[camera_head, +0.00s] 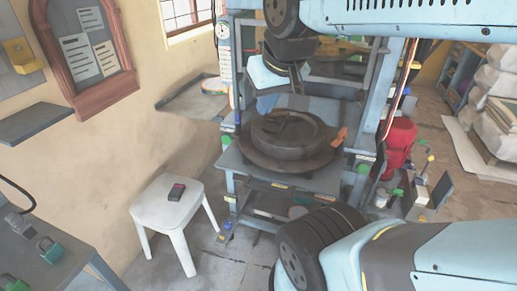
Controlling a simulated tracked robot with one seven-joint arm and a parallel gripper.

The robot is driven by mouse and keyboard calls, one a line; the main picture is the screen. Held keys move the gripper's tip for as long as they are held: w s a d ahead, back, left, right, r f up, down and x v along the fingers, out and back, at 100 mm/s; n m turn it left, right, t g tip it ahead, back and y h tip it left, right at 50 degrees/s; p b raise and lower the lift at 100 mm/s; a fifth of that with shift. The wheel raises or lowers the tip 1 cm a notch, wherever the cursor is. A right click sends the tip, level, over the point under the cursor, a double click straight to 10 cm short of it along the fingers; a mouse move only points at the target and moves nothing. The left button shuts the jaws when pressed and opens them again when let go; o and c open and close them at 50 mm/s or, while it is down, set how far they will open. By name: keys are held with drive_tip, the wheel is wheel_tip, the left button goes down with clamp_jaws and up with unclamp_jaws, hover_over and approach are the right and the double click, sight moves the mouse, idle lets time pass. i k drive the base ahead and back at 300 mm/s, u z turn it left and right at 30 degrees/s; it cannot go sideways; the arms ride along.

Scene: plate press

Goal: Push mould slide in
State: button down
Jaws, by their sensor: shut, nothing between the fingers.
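The dark round mould (322,139) sits on a wide dark round base on the press bed (232,158). I take this as the mould slide. An orange piece (340,137) sticks out at its right side. My gripper (299,91) points down above the mould, near its back part. Its fingers look shut and empty. The gap between fingertips and mould is hard to judge. My arm hides part of the press behind it.
The blue press frame (377,90) rises right of the mould. A white stool (165,208) with a small dark device stands left of the press. A red object (400,140) and clutter lie at right. A bench (65,262) fills the lower left. Floor between is clear.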

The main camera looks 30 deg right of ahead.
sight(283, 146)
drive_tip(key=z, duration=0.95)
drive_tip(key=k, duration=1.2)
drive_tip(key=u, duration=1.1)
drive_tip(key=i, duration=1.05)
